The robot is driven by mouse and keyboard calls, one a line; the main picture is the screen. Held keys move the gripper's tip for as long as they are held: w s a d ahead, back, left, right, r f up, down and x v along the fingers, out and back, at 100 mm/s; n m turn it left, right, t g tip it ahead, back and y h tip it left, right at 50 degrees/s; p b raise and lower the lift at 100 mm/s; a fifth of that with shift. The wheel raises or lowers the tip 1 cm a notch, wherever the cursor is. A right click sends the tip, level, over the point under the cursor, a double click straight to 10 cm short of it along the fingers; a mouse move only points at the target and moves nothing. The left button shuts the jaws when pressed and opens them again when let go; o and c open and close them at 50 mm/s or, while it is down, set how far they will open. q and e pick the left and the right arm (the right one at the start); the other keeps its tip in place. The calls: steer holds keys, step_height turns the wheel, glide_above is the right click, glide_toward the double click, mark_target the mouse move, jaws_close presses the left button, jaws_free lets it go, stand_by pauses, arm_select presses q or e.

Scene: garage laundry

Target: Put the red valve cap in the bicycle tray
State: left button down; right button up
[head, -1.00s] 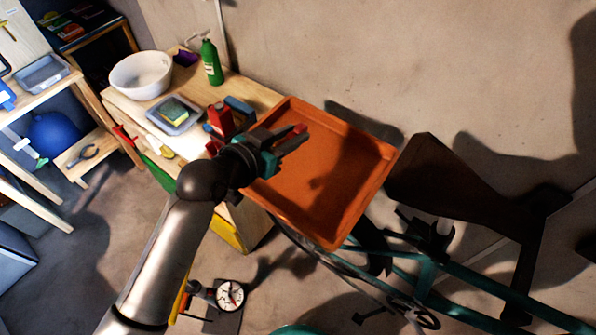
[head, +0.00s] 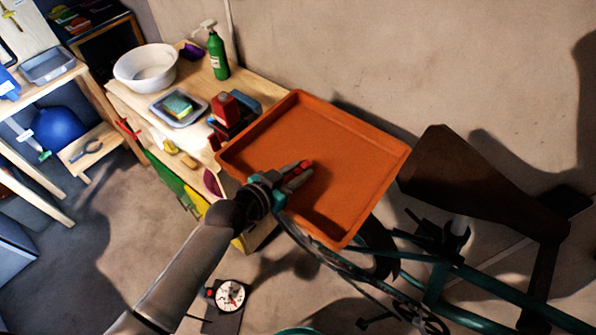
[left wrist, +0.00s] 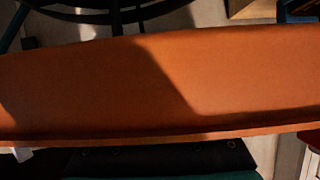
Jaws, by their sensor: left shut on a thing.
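The red valve cap (head: 306,165) is a small red piece at the fingertips of my left gripper (head: 298,172). My left gripper is shut on it, over the near left part of the orange tray (head: 352,150). The tray is shallow with a raised rim and is otherwise empty in the head view. In the left wrist view the tray (left wrist: 240,75) fills the middle of the picture, with a shadow across it. The cap cannot be made out there. The exact height of the cap above the tray floor is hard to tell. My right gripper is not in view.
A teal bicycle (head: 480,285) with a dark saddle (head: 465,185) stands right of the tray. The wooden bench to the left carries a white bowl (head: 135,75), a green bottle (head: 217,55), a sponge dish (head: 165,112) and a red object (head: 224,108). A dial gauge (head: 230,295) is below.

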arm_select(q)
steer(key=shift+f, duration=0.2)
steer(key=c, duration=0.7)
jaws_free()
steer(key=shift+o, duration=0.2)
steer(key=shift+r, duration=0.1)
steer(key=shift+r, duration=0.1)
steer(key=shift+s+a+r, duration=0.1)
steer(key=shift+s, duration=0.05)
steer(key=p+v, duration=0.1)
steer(key=v, duration=1)
steer(key=shift+s+a+r, duration=0.15)
steer(key=shift+s+r, duration=0.05)
steer(key=shift+s, duration=0.05)
